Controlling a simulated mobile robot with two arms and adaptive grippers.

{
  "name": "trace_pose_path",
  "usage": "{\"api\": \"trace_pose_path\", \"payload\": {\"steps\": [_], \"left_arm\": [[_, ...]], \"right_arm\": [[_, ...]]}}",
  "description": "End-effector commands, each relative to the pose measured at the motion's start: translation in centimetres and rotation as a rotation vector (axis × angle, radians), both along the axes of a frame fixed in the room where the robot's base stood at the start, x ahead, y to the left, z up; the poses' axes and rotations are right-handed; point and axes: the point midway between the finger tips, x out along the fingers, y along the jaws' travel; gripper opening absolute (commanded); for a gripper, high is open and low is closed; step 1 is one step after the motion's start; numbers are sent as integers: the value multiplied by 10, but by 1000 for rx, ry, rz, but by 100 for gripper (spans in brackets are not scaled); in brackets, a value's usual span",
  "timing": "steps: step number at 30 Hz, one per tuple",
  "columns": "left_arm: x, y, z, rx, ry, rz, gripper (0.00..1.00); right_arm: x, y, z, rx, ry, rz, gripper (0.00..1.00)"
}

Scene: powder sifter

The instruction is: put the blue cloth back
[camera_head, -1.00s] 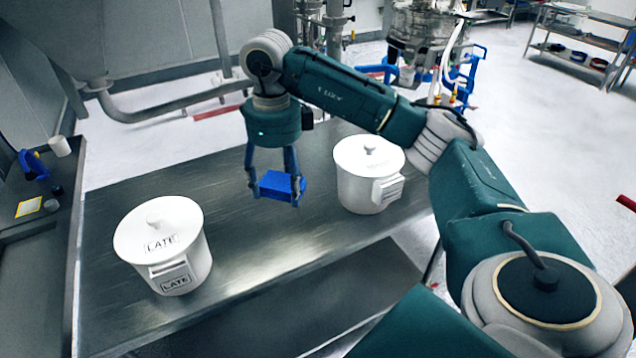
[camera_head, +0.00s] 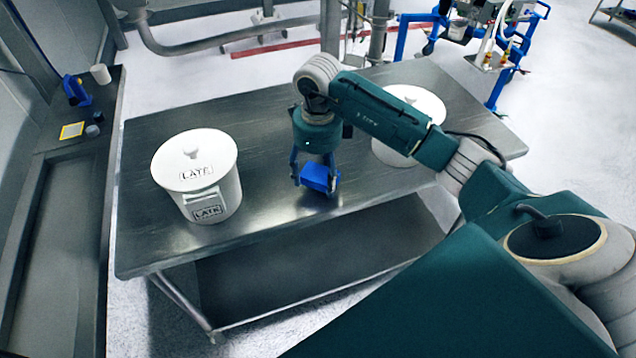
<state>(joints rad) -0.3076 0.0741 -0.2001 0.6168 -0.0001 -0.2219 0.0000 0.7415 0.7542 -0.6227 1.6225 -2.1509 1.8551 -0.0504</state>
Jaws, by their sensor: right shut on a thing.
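The blue cloth (camera_head: 316,177) is a small folded blue block in the head view. My right gripper (camera_head: 315,182) points down and is shut on it, with a finger at each side. The cloth is over the front middle part of the steel table (camera_head: 270,130), between two white lidded pots. I cannot tell whether it touches the table top. My left gripper is not in view.
A white pot (camera_head: 212,190) labelled LATE stands at the table's left. Another white pot (camera_head: 425,103) stands at the right, partly behind my right arm. A side bench (camera_head: 70,160) at far left holds a blue tool (camera_head: 76,90), a white cup (camera_head: 101,74) and a yellow-edged card (camera_head: 72,130).

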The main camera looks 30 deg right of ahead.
Motion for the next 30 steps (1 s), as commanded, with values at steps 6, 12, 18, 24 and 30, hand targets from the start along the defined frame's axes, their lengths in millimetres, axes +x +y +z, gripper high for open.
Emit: {"api": "trace_pose_path", "payload": {"steps": [6,12,18,24,30], "left_arm": [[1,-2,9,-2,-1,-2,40],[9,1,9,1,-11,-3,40],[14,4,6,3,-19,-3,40],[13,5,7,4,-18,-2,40],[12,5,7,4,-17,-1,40]], "right_arm": [[-1,0,-32,1,4,-1,40],[0,0,-37,-1,1,0,40],[-1,0,-40,-1,1,0,40],[-1,0,-40,0,1,0,84],[-1,0,-39,0,2,0,84]]}}
